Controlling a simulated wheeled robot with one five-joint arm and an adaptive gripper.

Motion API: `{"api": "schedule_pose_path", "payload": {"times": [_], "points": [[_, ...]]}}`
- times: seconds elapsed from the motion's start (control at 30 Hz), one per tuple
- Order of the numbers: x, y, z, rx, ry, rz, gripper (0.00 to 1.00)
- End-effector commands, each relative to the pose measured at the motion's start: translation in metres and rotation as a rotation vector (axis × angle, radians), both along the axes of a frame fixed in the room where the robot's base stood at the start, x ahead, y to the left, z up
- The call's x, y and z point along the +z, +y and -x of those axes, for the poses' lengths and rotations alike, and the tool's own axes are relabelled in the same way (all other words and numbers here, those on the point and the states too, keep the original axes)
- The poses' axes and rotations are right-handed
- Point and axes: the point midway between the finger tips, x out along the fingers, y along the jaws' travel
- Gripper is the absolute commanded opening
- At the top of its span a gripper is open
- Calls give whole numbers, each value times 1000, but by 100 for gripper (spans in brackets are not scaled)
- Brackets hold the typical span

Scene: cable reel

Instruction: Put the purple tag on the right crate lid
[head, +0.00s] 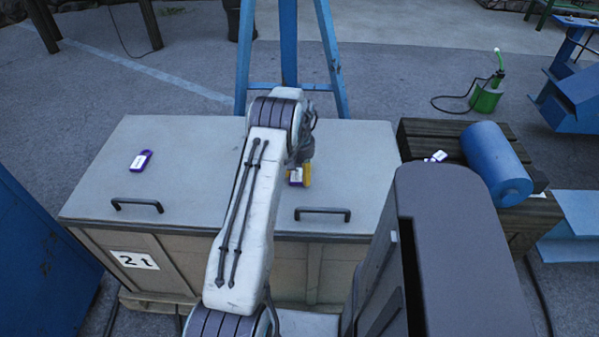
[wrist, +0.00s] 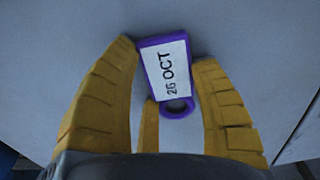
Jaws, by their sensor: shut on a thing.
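A purple tag with a white label (wrist: 170,72) reading "26 OCT" is between the yellow fingers of my gripper (wrist: 165,54), which is shut on it. In the head view, this tag (head: 296,176) and the gripper (head: 306,174) are over the right crate lid (head: 352,165), behind its dark handle. The pale lid surface lies close behind the tag in the wrist view; I cannot tell whether the tag touches it. Another purple tag (head: 140,161) lies on the left crate lid (head: 190,150). My arm hides the middle of the lids.
A blue cylinder (head: 495,160) and a small white-labelled item (head: 436,156) lie on a dark wooden stack (head: 430,133) at right. A blue stand (head: 288,45) rises behind the crate. The right lid has bare room right of the gripper.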

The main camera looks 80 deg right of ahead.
Motion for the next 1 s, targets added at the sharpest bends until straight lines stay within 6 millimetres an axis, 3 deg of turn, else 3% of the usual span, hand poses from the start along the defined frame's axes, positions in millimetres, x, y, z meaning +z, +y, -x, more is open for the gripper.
{"api": "schedule_pose_path", "payload": {"times": [0.13,0.17,0.4,0.77,1.0], "points": [[-4,0,0,0,0,0,25],[-3,0,0,0,0,0,60],[-2,0,0,0,0,0,80],[3,0,0,0,0,1,80],[33,-1,1,0,0,6,80]]}}
